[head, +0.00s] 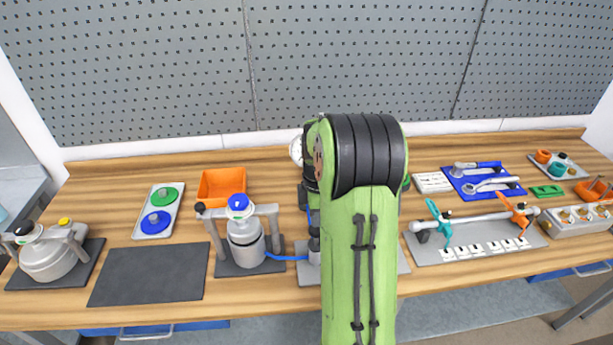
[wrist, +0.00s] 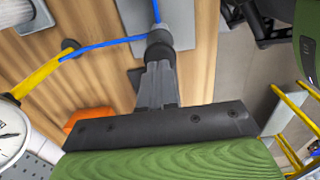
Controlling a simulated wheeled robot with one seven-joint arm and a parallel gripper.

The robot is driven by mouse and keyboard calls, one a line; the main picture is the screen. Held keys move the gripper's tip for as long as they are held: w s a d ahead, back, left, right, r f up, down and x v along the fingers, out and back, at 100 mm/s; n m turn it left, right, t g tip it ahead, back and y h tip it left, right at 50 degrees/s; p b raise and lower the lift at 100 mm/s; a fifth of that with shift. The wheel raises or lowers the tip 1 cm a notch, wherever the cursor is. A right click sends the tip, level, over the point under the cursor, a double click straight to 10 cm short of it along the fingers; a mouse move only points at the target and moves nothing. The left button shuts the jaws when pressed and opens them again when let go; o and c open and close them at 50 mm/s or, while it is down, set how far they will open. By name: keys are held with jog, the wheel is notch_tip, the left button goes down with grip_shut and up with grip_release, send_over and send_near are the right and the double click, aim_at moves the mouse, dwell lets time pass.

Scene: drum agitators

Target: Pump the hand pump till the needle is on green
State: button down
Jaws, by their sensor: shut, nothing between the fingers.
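My gripper (wrist: 160,68) is shut and empty in the wrist view. Its fingertips are at a dark round-ended part (wrist: 159,42), apparently the pump's top; I cannot tell whether they touch it. A blue hose (wrist: 105,47) runs left from there. The gauge (wrist: 12,132) is a white dial cut off at the left edge; a dark needle shows, but no green zone can be made out. In the head view my green arm hides my gripper and most of the pump.
An orange bin (head: 222,187) and a tray with green and blue knobs (head: 158,211) stand left of my arm. A grey mat (head: 149,273) lies bare. A blue tray with wrenches (head: 483,182) and a pipe rig with teal and orange levers (head: 476,221) are right.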

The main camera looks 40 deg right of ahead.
aim_at(316, 232)
dwell(0.4)
jog(key=shift+f+b, duration=2.25)
jog(key=shift+f, duration=0.7)
notch_tip(316, 232, up, 6)
jog(key=p, duration=0.5)
jog(key=shift+f, duration=0.2)
jog(key=shift+f+b, duration=2.4)
jog(key=shift+f, duration=0.4)
jog(key=shift+r+p, duration=2.4)
jog(key=shift+r, duration=0.55)
jog(key=shift+f, duration=0.1)
